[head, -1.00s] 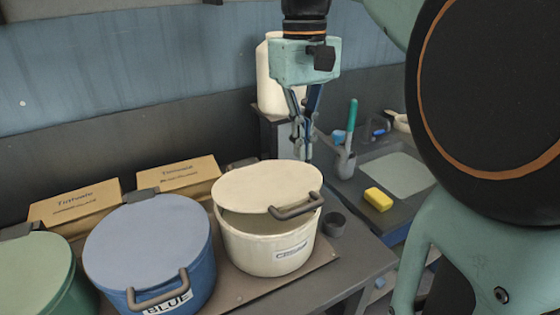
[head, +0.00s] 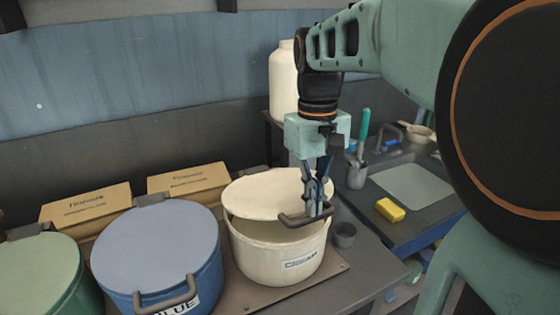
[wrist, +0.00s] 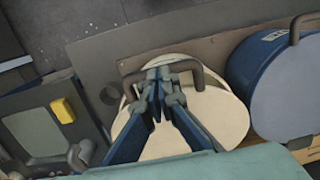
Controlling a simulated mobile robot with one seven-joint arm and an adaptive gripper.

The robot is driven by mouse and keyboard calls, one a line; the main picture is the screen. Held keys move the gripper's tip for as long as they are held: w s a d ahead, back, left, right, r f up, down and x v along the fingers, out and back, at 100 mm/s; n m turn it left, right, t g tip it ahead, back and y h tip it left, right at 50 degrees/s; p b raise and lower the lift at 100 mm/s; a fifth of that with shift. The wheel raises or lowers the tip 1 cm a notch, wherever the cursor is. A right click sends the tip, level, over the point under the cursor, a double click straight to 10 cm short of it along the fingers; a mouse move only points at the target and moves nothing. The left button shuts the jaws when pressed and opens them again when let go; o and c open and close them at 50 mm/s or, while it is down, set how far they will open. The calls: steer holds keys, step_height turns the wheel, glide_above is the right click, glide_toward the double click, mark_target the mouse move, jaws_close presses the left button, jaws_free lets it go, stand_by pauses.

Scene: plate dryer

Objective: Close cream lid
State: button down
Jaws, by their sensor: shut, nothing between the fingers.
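The cream pot (head: 275,262) stands on the counter, with its cream lid (head: 262,193) tilted partly open. A dark gap shows between the lid's front edge and the pot rim. The lid's dark handle (head: 292,221) is at its front right. My gripper (head: 317,212) is shut and empty, pointing down at the right end of the handle; I cannot tell whether it touches. In the wrist view, my gripper (wrist: 160,75) shows over the lid (wrist: 215,110), with the handle (wrist: 200,72) beside and behind the fingertips. The fingers hide part of the lid and handle.
A blue-lidded pot (head: 155,250) stands close on the left, and a green one (head: 40,270) beyond it. Cardboard boxes (head: 187,180) sit behind. A yellow sponge (head: 390,210) lies further right.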

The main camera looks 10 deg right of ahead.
step_height(320, 180, down, 9)
steer(key=s+b, duration=0.2)
steer(key=b, duration=0.3)
steer(key=shift+d+b, duration=0.3)
